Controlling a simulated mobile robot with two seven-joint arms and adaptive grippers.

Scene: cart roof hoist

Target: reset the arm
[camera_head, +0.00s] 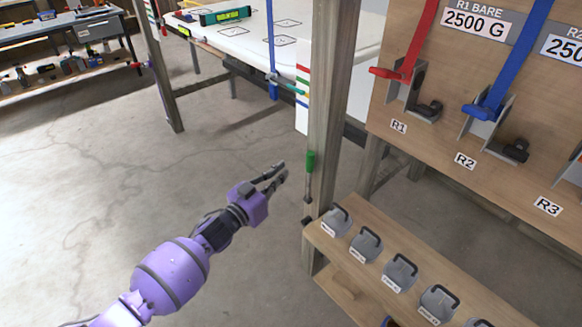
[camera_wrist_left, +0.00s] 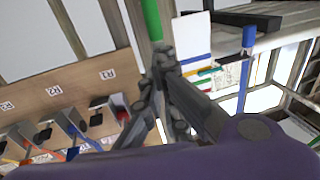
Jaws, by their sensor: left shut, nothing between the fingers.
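My left gripper (camera_head: 277,174) is at the middle of the head view, at the end of my purple left arm. Its fingers are shut with nothing between them. It points right, toward a green-handled tool (camera_head: 310,163) hanging on the wooden post, and looks apart from it in the head view. In the left wrist view the fingers (camera_wrist_left: 163,62) sit at the centre, with a green bar (camera_wrist_left: 152,18) just beyond them. My right gripper does not show in either view.
A low wooden bench (camera_head: 345,262) with several grey weights stands at lower right. Behind it a wooden board (camera_head: 440,75) carries red (camera_head: 422,35) and blue (camera_head: 522,50) straps. A white table (camera_head: 245,40) is at the back. The concrete floor (camera_head: 110,185) at left is clear.

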